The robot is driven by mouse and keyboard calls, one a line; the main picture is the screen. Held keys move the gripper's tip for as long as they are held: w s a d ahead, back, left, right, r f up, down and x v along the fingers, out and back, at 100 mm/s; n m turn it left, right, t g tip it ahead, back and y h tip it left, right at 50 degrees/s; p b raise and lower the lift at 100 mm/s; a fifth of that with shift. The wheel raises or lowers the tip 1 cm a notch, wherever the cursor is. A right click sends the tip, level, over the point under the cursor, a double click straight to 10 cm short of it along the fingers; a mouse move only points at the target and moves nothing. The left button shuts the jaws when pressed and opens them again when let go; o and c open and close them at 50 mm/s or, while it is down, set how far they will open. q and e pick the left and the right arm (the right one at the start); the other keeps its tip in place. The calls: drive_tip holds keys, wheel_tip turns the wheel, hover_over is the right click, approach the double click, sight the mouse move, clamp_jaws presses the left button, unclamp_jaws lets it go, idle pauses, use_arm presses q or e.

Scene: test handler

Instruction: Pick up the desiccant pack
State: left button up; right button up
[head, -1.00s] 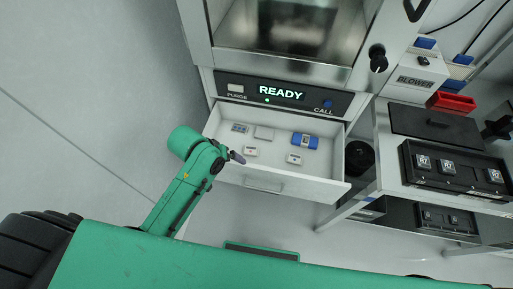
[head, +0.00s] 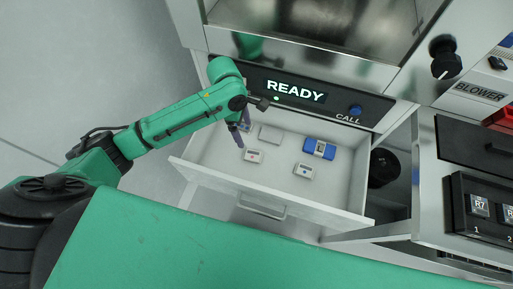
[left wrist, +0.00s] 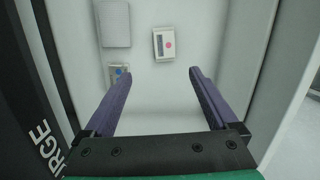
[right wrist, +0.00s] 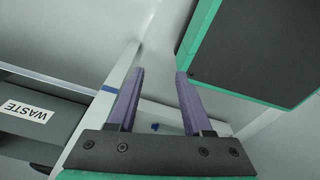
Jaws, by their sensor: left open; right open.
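The open drawer (head: 338,186) holds several small items. Near its front lie two small white packs, a left one (head: 253,155) with a red dot and a right one (head: 304,170). I cannot tell for sure which item is the desiccant pack. In the left wrist view a white pack with a red dot (left wrist: 164,43) lies ahead, between the line of the fingers, and a pack with a blue dot (left wrist: 119,74) sits by the left fingertip. My left gripper (head: 243,130) is open and empty above the drawer's left part. My right gripper (right wrist: 160,73) is open and empty, away from the drawer items.
A bench with a black tray (head: 485,215) is at the right. A WASTE label (right wrist: 27,111) shows in the right wrist view.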

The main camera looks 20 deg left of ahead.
sight(253, 155)
use_arm(q)
drive_tip(key=f, duration=0.2)
drive_tip(key=s+d+f, duration=0.1)
drive_tip(key=f, duration=0.1)
drive_tip(key=s+f, duration=0.1)
drive_tip(key=f, duration=0.1)
drive_tip(key=shift+d+f+b, duration=0.15)
drive_tip(key=shift+f+b, duration=0.2)
drive_tip(key=shift+b, duration=0.05)
drive_tip(key=f, duration=0.3)
drive_tip(key=d+f+b, duration=0.1)
drive_tip(key=f, duration=0.1)
drive_tip(key=shift+w+f, duration=0.2)
drive_tip(key=shift+w, duration=0.15)
drive_tip(key=shift+d+f, duration=0.15)
drive_tip(key=shift+f, duration=0.2)
drive_tip(key=c, duration=1.4)
use_arm(e)
drive_tip(key=s, duration=0.1)
drive_tip(key=s+f, duration=0.1)
drive_tip(key=s, duration=0.1)
drive_tip(key=shift+s+d+f, duration=0.2)
drive_tip(key=shift+s+f, duration=0.05)
drive_tip(key=shift+f, duration=0.15)
